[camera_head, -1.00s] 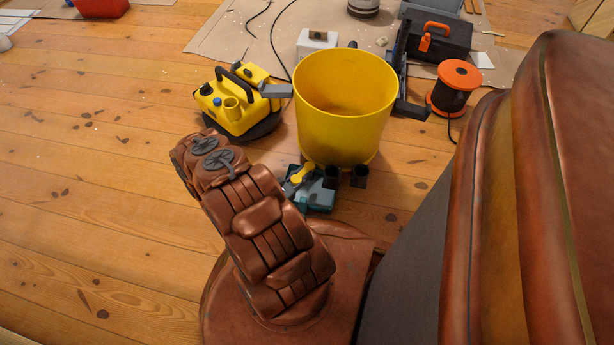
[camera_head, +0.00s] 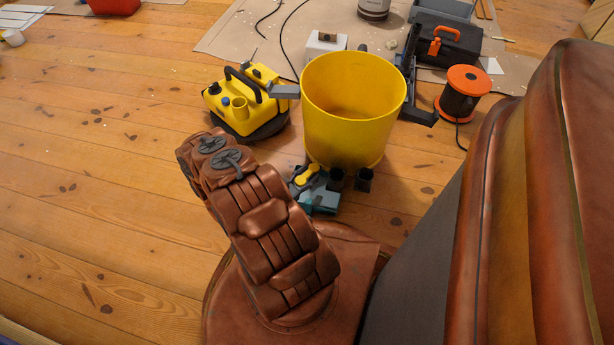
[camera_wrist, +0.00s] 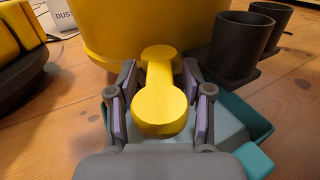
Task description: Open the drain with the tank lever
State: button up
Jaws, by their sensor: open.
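The yellow tank (camera_head: 352,110) stands upright on the floor like a large bucket, its top open; its lower wall fills the top of the wrist view (camera_wrist: 150,25). The yellow lever (camera_wrist: 160,108), with a rounded knob at each end, is low at the tank's near side. It also shows small in the head view (camera_head: 306,175). My gripper (camera_wrist: 160,85) is open, with a purple-padded finger on each side of the lever and visible gaps between. The drain opening itself cannot be made out.
A teal tray (camera_wrist: 257,160) lies below the lever. Two dark cups (camera_wrist: 240,45) sit right of it. A yellow machine (camera_head: 245,100) stands left of the tank, and an orange-black reel (camera_head: 465,92) stands right.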

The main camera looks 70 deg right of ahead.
aim_at(307, 174)
jog(key=shift+r, duration=4.9)
jog(key=shift+c, duration=0.3)
